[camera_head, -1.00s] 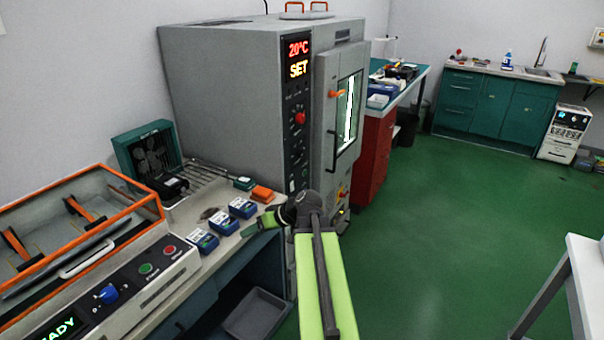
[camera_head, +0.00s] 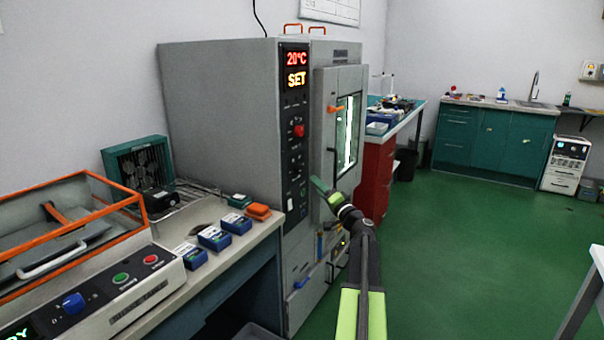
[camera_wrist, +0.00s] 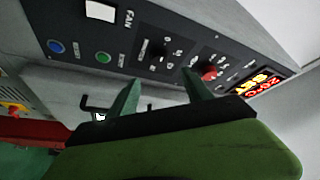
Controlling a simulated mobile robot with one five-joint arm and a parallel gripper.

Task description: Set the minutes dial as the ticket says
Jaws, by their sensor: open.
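I cannot tell which knob is for minutes. My gripper (camera_wrist: 160,80) is open and empty, its fingers pointing toward the panel around the black dial, apart from it. In the head view my gripper (camera_head: 322,188) is in front of the chamber. No readable ticket shows.
The wrist view shows a white FAN switch (camera_wrist: 100,11), a blue button (camera_wrist: 56,47) and a green button (camera_wrist: 103,57). Blue boxes (camera_head: 214,238) and an orange-framed unit (camera_head: 75,235) occupy the bench.

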